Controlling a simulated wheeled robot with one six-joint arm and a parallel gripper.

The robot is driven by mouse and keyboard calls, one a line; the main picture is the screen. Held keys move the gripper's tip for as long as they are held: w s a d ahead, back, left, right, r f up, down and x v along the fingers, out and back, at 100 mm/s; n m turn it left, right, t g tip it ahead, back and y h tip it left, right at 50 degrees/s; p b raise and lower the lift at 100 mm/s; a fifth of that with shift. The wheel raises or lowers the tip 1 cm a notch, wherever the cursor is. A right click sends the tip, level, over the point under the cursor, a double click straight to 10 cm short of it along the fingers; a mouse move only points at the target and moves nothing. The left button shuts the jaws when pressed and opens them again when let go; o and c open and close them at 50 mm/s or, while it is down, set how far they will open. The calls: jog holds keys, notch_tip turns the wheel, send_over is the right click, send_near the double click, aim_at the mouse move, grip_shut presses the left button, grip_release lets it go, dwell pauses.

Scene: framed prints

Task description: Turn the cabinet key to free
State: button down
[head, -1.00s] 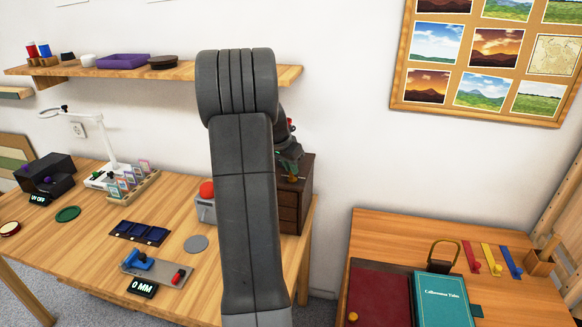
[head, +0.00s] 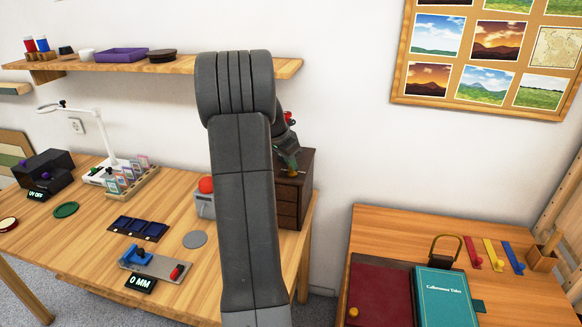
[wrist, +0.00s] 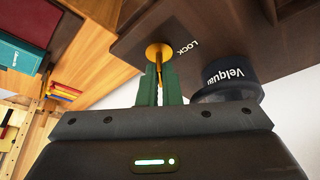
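The small dark brown cabinet (head: 290,208) stands at the right end of the workbench, partly hidden by my arm. In the wrist view, its brass key (wrist: 159,73) rises from a round brass plate (wrist: 158,50) on the brown cabinet top (wrist: 130,42). The word LOCK (wrist: 187,47) is printed beside the plate. My gripper (wrist: 159,82) is at the key, with its two green fingers close on either side of the thin key and seemingly touching it. In the head view, my gripper (head: 290,160) is just above the cabinet top.
A dark round container (wrist: 228,80) marked "Velqua…" stands close beside my right finger in the wrist view. A grey box with a red button (head: 206,186) is left of my arm. A wooden shelf (head: 190,68) hangs above the bench. A second table (head: 520,290) with books stands right.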

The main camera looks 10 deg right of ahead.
jog(key=shift+m+g, duration=0.3)
jog(key=shift+m, duration=0.6)
jog(key=c, duration=1.9)
grip_release()
jog(key=shift+r, duration=0.1)
jog(key=b+v, duration=0.1)
jog(key=v, duration=1.2)
jog(key=shift+a+r, duration=0.25)
jog(key=shift+a, duration=0.15)
jog(key=shift+f, duration=0.1)
